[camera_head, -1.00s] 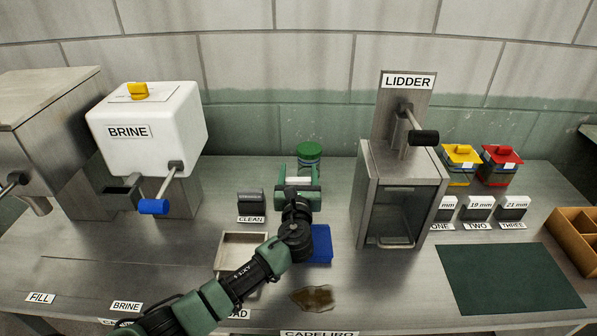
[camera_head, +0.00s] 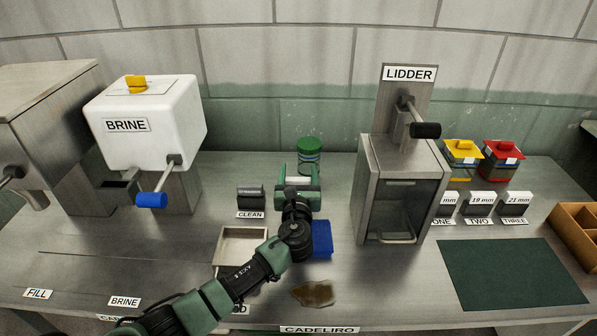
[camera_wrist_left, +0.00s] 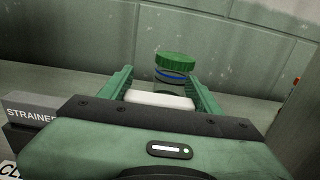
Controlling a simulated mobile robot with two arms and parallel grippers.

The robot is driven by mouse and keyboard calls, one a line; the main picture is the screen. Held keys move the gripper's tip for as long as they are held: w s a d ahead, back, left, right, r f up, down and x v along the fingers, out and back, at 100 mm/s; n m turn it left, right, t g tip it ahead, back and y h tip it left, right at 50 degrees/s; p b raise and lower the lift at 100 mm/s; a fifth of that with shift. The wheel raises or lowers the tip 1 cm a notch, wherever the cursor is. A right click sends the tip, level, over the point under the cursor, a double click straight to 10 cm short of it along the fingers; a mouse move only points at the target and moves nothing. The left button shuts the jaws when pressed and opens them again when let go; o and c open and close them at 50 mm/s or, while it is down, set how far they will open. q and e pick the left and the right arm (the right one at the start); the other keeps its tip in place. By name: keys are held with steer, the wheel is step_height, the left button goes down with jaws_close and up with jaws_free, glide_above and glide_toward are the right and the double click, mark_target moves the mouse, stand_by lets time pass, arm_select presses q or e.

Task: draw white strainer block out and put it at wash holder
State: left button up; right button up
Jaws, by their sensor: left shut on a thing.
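My left gripper (camera_head: 298,190) is over the middle of the bench, in front of the green-lidded jar. Its fingers are shut on a white block (camera_wrist_left: 160,100), seen between them in the wrist view; a strip of the block also shows in the head view (camera_head: 299,182). Most of the block is hidden by the gripper. I cannot tell whether it touches anything below. No label reading wash shows; the spot below my gripper is covered by the hand and arm. My right gripper is not in view.
Left of the gripper stands a dark block (camera_head: 250,196) behind a CLEAN label; the wrist view shows STRAINER on it (camera_wrist_left: 30,113). The jar (camera_head: 310,154) stands behind, the lidder (camera_head: 402,190) right. A blue pad (camera_head: 322,240), a tray (camera_head: 222,247) and a brown puddle (camera_head: 313,294) lie nearer.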

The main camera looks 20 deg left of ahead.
arm_select(q)
steer(key=shift+f+b, duration=0.75)
steer(key=shift+f, duration=0.35)
steer(key=o, duration=1.5)
steer(key=shift+s, duration=0.1)
steer(key=v, duration=0.7)
steer(key=shift+s+d+r, duration=0.1)
steer(key=shift+s+d, duration=0.05)
steer(key=shift+s, duration=0.2)
